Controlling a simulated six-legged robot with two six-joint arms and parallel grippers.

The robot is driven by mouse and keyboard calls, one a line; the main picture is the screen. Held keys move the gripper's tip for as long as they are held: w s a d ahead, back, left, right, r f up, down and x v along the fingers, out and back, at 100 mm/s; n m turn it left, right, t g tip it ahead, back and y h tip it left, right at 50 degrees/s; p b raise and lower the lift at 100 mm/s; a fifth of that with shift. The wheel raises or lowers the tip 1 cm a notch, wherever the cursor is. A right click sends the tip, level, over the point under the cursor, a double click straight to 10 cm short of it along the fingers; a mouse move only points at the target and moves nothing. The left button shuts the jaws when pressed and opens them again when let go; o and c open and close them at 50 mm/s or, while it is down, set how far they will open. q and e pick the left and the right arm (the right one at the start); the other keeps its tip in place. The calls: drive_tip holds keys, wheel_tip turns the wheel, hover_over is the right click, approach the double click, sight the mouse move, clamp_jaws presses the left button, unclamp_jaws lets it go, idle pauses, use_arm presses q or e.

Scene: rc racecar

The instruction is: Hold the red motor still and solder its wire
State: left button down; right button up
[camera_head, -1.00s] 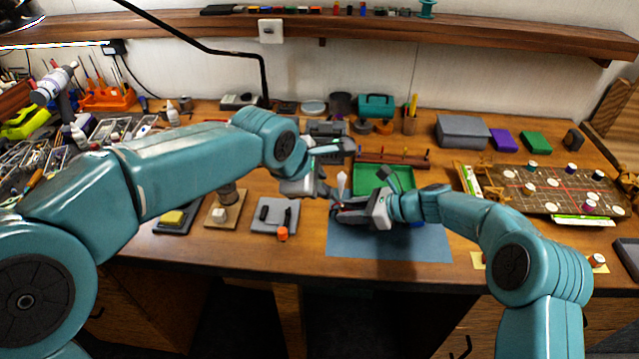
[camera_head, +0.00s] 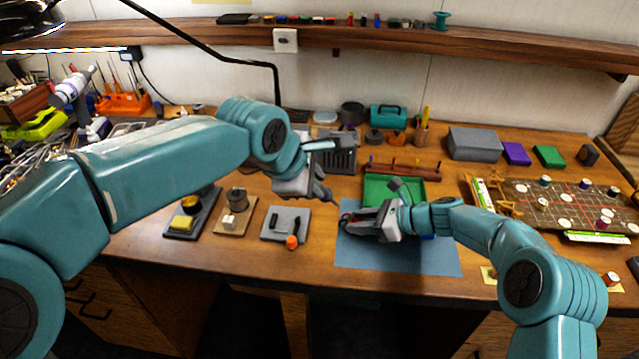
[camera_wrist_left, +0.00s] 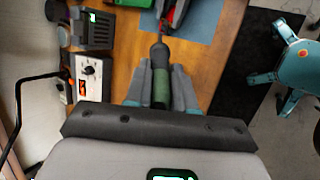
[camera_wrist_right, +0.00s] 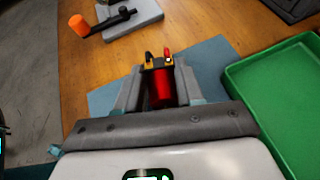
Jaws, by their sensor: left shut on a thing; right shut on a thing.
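The red motor (camera_wrist_right: 160,88) is between the fingers of my right gripper (camera_wrist_right: 155,92), which is shut on it. Its black and yellow end, with a black and a red wire piece, faces away from the wrist. In the head view my right gripper (camera_head: 352,220) is low over the blue mat (camera_head: 400,255), and its fingers mostly hide the motor. My left gripper (camera_wrist_left: 160,85), also in the head view (camera_head: 322,190), is shut on a soldering iron (camera_wrist_left: 160,60) with a green and black handle. The iron points towards the motor; whether its tip touches is unclear.
A green tray (camera_head: 412,185) lies just behind my right gripper. A grey pad (camera_head: 285,222) with an orange-capped tool (camera_head: 292,242) is to the left. A control box (camera_wrist_left: 90,75) stands beside the iron. The mat's front part is clear.

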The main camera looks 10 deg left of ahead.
use_arm(q)
drive_tip(key=w+a+r, duration=0.1)
drive_tip(key=a, duration=0.5)
drive_tip(key=shift+w+a+r, duration=0.2)
drive_tip(key=shift+a+r, duration=0.1)
drive_tip(key=shift+r, duration=0.05)
idle(0.7)
use_arm(e)
drive_tip(key=o, duration=1.1)
drive_tip(key=shift+c, duration=0.2)
drive_tip(key=v, duration=1.2)
